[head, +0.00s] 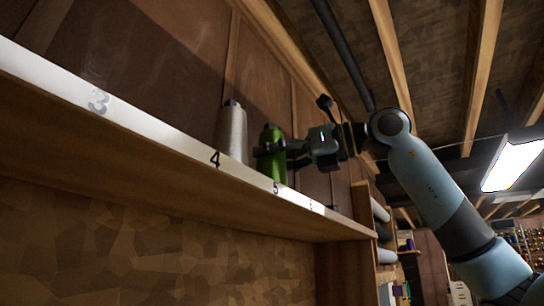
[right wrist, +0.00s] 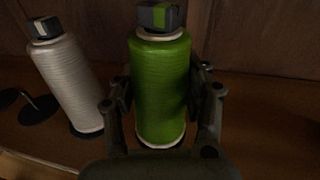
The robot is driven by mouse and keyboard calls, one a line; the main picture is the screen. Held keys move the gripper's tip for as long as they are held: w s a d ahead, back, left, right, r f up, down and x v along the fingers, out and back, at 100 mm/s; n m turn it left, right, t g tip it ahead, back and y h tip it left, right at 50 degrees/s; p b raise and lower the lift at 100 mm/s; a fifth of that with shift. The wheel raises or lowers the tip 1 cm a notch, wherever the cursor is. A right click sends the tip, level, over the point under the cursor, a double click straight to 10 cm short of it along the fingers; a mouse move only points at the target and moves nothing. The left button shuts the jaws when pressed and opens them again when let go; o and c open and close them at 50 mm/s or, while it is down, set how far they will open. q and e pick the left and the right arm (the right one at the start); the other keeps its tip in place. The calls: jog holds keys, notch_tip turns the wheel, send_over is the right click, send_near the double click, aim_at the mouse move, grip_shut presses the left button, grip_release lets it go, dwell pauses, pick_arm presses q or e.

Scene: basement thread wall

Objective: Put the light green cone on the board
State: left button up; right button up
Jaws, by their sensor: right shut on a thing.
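The light green cone (right wrist: 162,85) stands upright between the fingers of my right gripper (right wrist: 163,103) in the right wrist view. The gripper is shut on it, one finger on each side. In the head view the green cone (head: 273,155) shows at the shelf's edge strip near the number 5, with my right gripper (head: 271,150) across it. The cone has a dark cap with a green mark. Its base is partly hidden, so I cannot tell whether it touches the shelf. My left gripper is not in view.
A pale grey cone (head: 232,132) stands near the number 4, left of the green one; it also shows in the right wrist view (right wrist: 68,82). The shelf's white numbered edge (head: 150,125) runs along the wall.

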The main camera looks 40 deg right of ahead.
aim_at(272, 126)
jog(key=shift+f, duration=0.15)
jog(key=shift+f, duration=0.15)
jog(key=o, duration=1.3)
jog(key=shift+o, duration=0.2)
notch_tip(272, 126, up, 10)
jog(key=shift+r, duration=0.1)
